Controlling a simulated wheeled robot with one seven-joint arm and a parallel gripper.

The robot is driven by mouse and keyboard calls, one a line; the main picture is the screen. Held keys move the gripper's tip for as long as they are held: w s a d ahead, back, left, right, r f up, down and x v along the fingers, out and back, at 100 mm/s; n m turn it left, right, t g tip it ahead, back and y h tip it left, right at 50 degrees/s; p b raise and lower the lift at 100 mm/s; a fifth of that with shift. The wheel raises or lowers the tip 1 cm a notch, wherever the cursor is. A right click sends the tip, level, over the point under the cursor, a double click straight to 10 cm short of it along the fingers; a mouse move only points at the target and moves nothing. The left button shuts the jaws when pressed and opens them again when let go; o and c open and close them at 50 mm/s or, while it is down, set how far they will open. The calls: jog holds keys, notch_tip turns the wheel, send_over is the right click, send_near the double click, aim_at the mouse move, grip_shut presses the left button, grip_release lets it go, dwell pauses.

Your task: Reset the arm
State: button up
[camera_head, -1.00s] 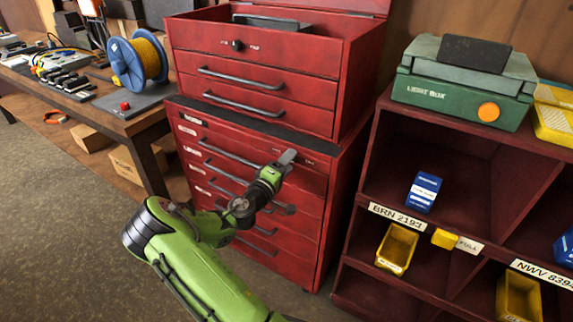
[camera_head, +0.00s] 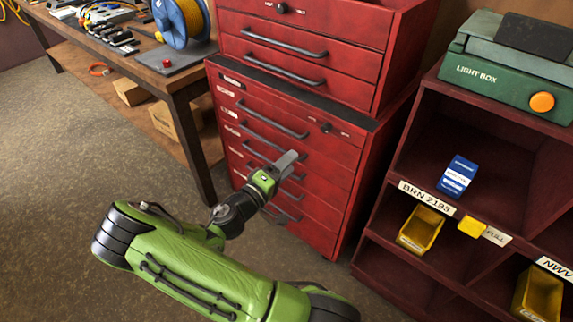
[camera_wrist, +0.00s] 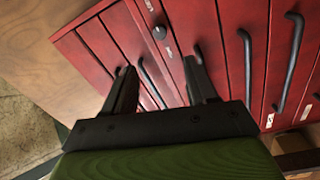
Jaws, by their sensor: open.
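My green arm reaches in from the bottom of the head view. My gripper (camera_head: 291,159) is in front of the lower red drawer cabinet (camera_head: 330,205). In the wrist view my gripper (camera_wrist: 162,82) has its two dark fingers spread apart, with nothing between them. Behind the fingers, red drawer fronts (camera_wrist: 205,30) with dark bar handles show tilted. The drawers in view look shut. I cannot tell the exact gap between the fingertips and the drawers.
A workbench (camera_head: 190,88) with a blue cable reel (camera_head: 181,20) stands at the left. A dark red shelf (camera_head: 420,150) at the right holds a green light box (camera_head: 505,75), a blue box (camera_head: 458,176) and yellow bins (camera_head: 421,229). Open floor (camera_head: 60,200) lies at the left.

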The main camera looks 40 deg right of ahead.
dwell(0.4)
jog(key=s+a+f+m+g+y, duration=0.1)
jog(key=s+a+m+g+y, duration=0.1)
jog(key=s+a+m+y, duration=0.55)
jog(key=s+a+r+n+t+y, duration=0.3)
jog(key=s+a+r+n+y, duration=0.15)
jog(key=a+r+y, duration=0.35)
jog(key=s+a+r+n+t+y, duration=0.35)
jog(key=a+r+n, duration=0.2)
jog(key=a, duration=0.35)
notch_tip(320, 180, up, 13)
jog(key=p, duration=1.3)
jog(key=shift+r+m, duration=0.2)
jog(key=shift+m, duration=0.15)
jog(key=shift+g, duration=0.25)
